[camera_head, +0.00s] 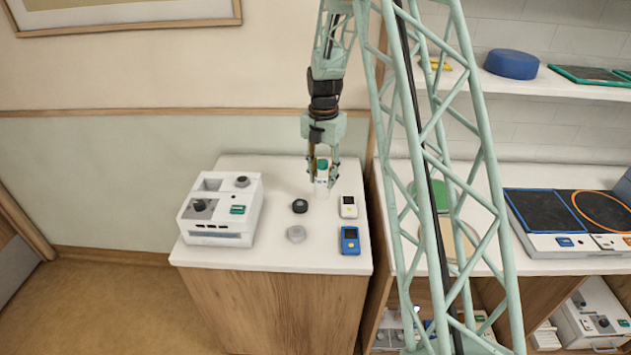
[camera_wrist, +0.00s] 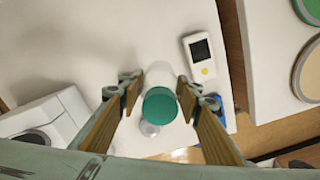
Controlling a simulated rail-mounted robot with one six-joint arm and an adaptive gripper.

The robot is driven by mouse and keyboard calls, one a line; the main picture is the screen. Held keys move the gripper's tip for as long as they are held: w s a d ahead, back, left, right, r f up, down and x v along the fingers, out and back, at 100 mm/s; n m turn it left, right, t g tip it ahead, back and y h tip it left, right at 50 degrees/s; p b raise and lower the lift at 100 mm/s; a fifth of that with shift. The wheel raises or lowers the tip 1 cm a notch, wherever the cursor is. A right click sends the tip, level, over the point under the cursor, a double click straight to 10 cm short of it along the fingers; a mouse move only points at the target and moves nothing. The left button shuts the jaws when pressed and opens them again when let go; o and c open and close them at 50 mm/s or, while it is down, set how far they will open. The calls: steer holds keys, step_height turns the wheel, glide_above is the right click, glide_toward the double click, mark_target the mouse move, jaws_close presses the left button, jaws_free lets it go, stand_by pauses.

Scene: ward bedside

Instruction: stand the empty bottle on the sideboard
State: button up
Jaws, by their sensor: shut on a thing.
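A white bottle with a green cap (camera_head: 321,180) is upright between the fingers of my gripper (camera_head: 322,176), over the back right part of a white-topped wooden cabinet (camera_head: 265,170). In the wrist view the bottle's green cap (camera_wrist: 160,106) lies between the two fingers of my gripper (camera_wrist: 160,90), which is shut on the bottle. Whether the bottle's base touches the top or hangs just above it I cannot tell. Whether the bottle is empty does not show.
A white device (camera_head: 220,208) stands left on the cabinet. A black knob (camera_head: 299,206), a grey knob (camera_head: 296,234), a white meter (camera_head: 348,207) and a blue meter (camera_head: 350,240) lie near the bottle. A counter at right holds a green disc (camera_head: 428,196), a beige disc (camera_head: 450,241) and dark panels (camera_head: 545,212).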

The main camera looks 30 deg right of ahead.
steer(key=w+d+f+p, duration=0.1)
steer(key=w+d, duration=0.3)
steer(key=w, duration=1)
steer(key=shift+w+f, duration=0.2)
steer(key=shift+w, duration=0.2)
steer(key=shift+d, duration=0.15)
steer(key=shift+w+f+p, duration=0.15)
steer(key=shift+f+p, duration=0.1)
steer(key=shift+f, duration=0.65)
steer(key=shift+w+f+p, duration=0.1)
steer(key=shift+f+p, duration=0.1)
steer(key=shift+f, duration=0.7)
steer(key=shift+f, duration=0.2)
steer(key=o, duration=0.8)
steer(key=shift+r, duration=0.25)
